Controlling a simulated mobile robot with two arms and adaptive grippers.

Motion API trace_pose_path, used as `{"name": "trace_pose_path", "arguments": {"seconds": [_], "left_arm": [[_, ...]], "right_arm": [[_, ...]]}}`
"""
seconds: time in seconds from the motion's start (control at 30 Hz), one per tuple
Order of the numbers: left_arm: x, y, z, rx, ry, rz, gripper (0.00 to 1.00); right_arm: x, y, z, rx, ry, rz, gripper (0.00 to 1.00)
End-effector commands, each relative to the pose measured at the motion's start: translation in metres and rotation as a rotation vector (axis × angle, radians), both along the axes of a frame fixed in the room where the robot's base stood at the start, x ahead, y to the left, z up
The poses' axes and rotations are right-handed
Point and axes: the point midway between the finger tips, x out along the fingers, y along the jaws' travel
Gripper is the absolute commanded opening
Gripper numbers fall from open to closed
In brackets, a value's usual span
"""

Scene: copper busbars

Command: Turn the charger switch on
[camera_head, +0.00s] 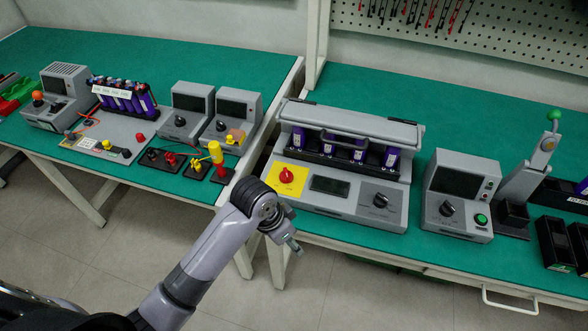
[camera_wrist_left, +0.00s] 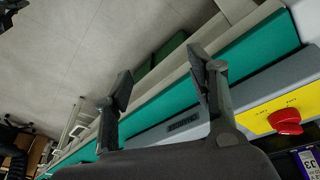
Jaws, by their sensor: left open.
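The charger (camera_head: 335,200) is a grey unit at the front left of the right-hand bench. Its red rotary switch (camera_head: 287,176) sits on a yellow plate (camera_head: 272,183) at its left front; the switch's setting is too small to tell. The red switch also shows in the left wrist view (camera_wrist_left: 286,122), at the right edge. My left gripper (camera_head: 294,246) is just in front of the charger, below and near the switch. In the left wrist view its two fingers (camera_wrist_left: 160,76) are apart with nothing between them, left of the switch and not touching it. My right gripper is out of view.
Purple battery cells (camera_head: 327,146) stand in the charger under a grey handle bar. A grey tester (camera_head: 461,196) with a black knob and green button stands to its right. The left bench (camera_head: 50,48) holds more devices. A gap separates the benches.

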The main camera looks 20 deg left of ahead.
Motion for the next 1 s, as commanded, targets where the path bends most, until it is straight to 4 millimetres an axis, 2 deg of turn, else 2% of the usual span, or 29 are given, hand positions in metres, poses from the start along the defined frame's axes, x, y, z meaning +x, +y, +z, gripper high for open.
{"name": "trace_pose_path", "arguments": {"seconds": [0.27, 0.37, 0.5, 0.6, 0.7, 0.8, 0.9, 1.0], "left_arm": [[0.056, -0.006, 0.038, 0.057, 0.017, -0.178, 0.52], [0.084, -0.001, 0.06, 0.098, 0.034, -0.25, 0.52], [0.126, 0.015, 0.108, 0.168, 0.067, -0.342, 0.52], [0.149, 0.03, 0.145, 0.209, 0.091, -0.381, 0.52], [0.164, 0.043, 0.177, 0.236, 0.11, -0.403, 0.52], [0.173, 0.053, 0.2, 0.251, 0.123, -0.412, 0.52], [0.176, 0.057, 0.21, 0.257, 0.131, -0.418, 0.52], [0.176, 0.058, 0.206, 0.257, 0.136, -0.419, 0.52]], "right_arm": [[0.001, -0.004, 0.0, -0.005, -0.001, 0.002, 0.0], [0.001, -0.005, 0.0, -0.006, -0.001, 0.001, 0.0], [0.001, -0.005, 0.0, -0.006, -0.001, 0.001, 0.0], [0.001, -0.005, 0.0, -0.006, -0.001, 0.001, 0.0], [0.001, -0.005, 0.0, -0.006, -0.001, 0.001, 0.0], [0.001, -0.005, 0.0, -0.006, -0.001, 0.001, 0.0], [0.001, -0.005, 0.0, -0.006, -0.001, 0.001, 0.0], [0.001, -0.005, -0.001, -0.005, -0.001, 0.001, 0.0]]}}
